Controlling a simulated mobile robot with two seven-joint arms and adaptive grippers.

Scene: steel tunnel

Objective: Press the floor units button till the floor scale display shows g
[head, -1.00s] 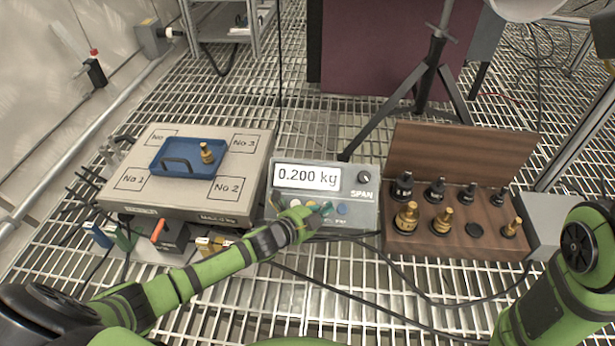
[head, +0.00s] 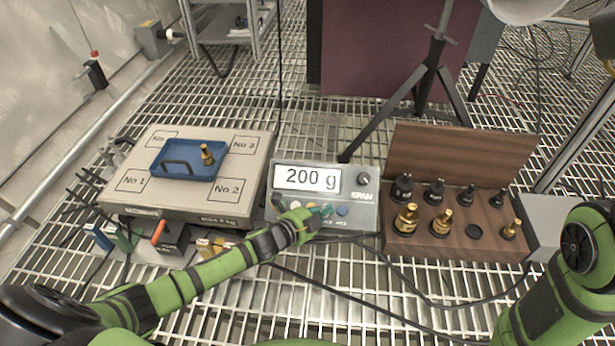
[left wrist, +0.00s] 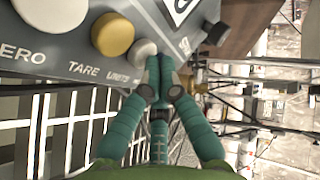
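The floor scale display (head: 307,178) reads "200 g" on its grey unit. In the left wrist view, the units button (left wrist: 143,52) is the small pale one above the "UNITS" label, right of the yellow tare button (left wrist: 113,34). My left gripper (head: 322,209) is at the button row on the unit's front. Its teal fingers are closed together with nothing seen between them. In the left wrist view, the fingertips (left wrist: 159,72) overlap the units button's right edge. I cannot tell whether they touch it. My right forearm shows at the right; its gripper is out of view.
The scale platform (head: 147,203) stands left, bearing a blue tray (head: 216,172) with a brass weight (head: 207,154). A span knob (head: 364,179) sits beside the display. A wooden weight box (head: 460,247) stands right. A tripod (head: 431,75) stands behind. Cables cross the grating.

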